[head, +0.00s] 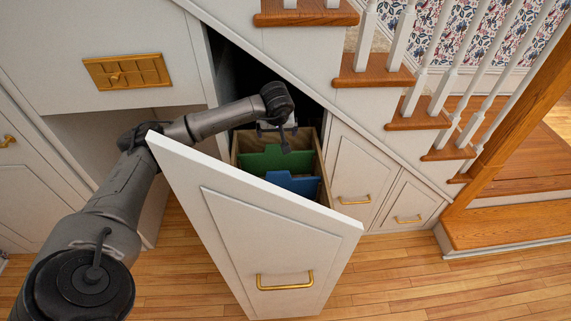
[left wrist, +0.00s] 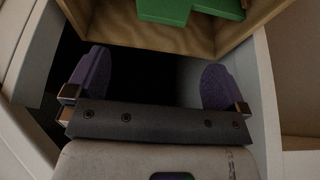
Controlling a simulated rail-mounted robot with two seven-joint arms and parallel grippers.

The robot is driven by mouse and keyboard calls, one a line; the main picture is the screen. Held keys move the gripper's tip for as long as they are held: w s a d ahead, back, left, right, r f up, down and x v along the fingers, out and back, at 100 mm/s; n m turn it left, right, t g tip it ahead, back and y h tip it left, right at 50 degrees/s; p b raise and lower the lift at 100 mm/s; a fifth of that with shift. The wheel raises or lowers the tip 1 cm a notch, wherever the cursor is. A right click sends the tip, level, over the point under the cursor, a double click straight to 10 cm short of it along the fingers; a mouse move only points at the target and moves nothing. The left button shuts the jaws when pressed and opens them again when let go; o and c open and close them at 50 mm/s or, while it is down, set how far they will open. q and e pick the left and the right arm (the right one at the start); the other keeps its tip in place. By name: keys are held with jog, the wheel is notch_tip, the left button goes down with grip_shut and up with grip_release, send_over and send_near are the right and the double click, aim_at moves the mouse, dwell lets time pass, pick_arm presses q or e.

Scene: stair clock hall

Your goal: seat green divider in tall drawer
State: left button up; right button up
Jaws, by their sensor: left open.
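The tall drawer (head: 262,230) is pulled out, with its white front facing forward and a wooden box behind it. The green divider (head: 272,159) stands inside the box, behind a blue divider (head: 293,183). Whether the green divider's lower edge is seated is hidden. My left gripper (left wrist: 156,80) is open and empty, with its purple fingers spread. In the head view it is at the back of the box, partly hidden by its wrist. In the left wrist view the green divider (left wrist: 190,9) is at the top edge, beyond the wooden wall and apart from the fingers. My right gripper is not in view.
The dark under-stair opening (head: 240,75) surrounds the back of the drawer. The staircase (head: 375,80) slopes down to the right, close to my left wrist. Closed cabinets (head: 352,185) stand right of the drawer. The wooden floor (head: 430,270) at the right is clear.

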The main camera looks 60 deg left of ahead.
aim_at(276, 146)
pick_arm(q)
jog(key=x, duration=0.2)
jog(key=b+x, duration=0.1)
jog(key=x, duration=0.3)
jog(key=shift+s+f, duration=0.1)
jog(key=shift+s, duration=0.15)
jog(key=shift+w+a+f+b, duration=0.2)
jog(key=shift+f+b, duration=0.15)
jog(key=shift+f, duration=0.2)
jog(key=b+x, duration=0.1)
jog(key=x, duration=0.2)
jog(key=shift+f+b, duration=0.4)
jog(key=shift+f, duration=0.05)
jog(key=shift+w+a+f, duration=0.1)
jog(key=shift+a+f, duration=0.15)
jog(key=shift+f, duration=0.35)
jog(key=shift+c, duration=0.4)
jog(key=shift+r, duration=0.1)
jog(key=c, duration=1)
